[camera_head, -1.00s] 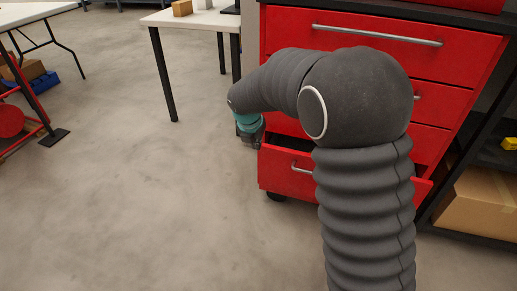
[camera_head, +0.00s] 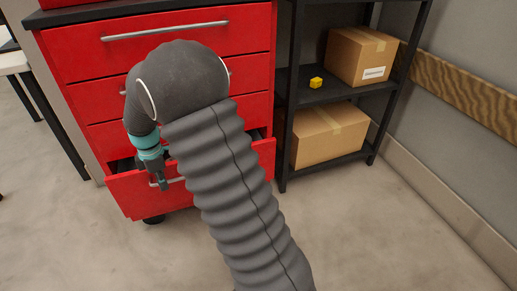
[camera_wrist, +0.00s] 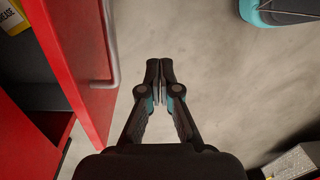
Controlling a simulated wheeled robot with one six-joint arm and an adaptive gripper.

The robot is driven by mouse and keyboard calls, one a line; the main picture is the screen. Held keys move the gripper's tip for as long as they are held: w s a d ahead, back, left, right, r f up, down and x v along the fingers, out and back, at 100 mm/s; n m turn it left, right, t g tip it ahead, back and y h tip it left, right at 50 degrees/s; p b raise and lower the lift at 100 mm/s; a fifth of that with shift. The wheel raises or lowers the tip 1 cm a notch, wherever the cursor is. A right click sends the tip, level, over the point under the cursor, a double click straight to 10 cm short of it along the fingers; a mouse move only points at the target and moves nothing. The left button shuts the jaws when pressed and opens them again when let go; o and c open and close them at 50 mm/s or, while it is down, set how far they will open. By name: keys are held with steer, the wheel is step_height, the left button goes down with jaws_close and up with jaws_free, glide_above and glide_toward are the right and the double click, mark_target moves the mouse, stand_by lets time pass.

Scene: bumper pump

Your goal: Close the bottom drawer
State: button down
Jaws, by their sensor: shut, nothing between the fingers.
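The bottom drawer (camera_head: 125,194) of the red cabinet stands partly pulled out, with a dark gap above its front. In the wrist view its red front panel (camera_wrist: 75,40) and grey bar handle (camera_wrist: 110,45) are on the left. My gripper (camera_head: 163,184) is in front of the drawer front in the head view, over the handle area. In the wrist view my gripper (camera_wrist: 160,68) is shut and empty, its fingertips over the floor to the right of the handle, with a visible gap. My arm hides part of the drawer front.
A yellow grease container (camera_wrist: 14,16) shows inside the drawer. Right of the cabinet (camera_head: 60,50) is a black shelf (camera_head: 340,93) with cardboard boxes (camera_head: 328,135) and a small yellow block (camera_head: 316,83). The floor (camera_head: 370,230) in front is clear.

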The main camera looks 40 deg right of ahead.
steer(key=s+d+f+m+y+b, duration=0.1)
steer(key=s+d+f+m+y, duration=0.3)
steer(key=d+m, duration=0.85)
steer(key=s+d+f+m+y, duration=0.1)
steer(key=s+d+m+y, duration=0.4)
steer(key=m, duration=1.4)
steer(key=s+d+r+m+t, duration=0.1)
steer(key=s+d+m+t, duration=0.2)
steer(key=d+m+t, duration=0.8)
steer(key=s+d+r+m+t, duration=0.2)
steer(key=s+d+m+t, duration=0.25)
steer(key=d+m, duration=1.25)
steer(key=m, duration=0.5)
glide_toward(257, 145)
steer(key=w+a, duration=0.1)
steer(key=a, duration=0.3)
steer(key=w, duration=0.2)
steer(key=w+t+b, duration=0.1)
steer(key=shift+w+d+f, duration=0.1)
steer(key=shift+d+f, duration=0.1)
steer(key=shift+f, duration=0.1)
steer(key=shift+w+d, duration=0.15)
steer(key=shift+w, duration=0.3)
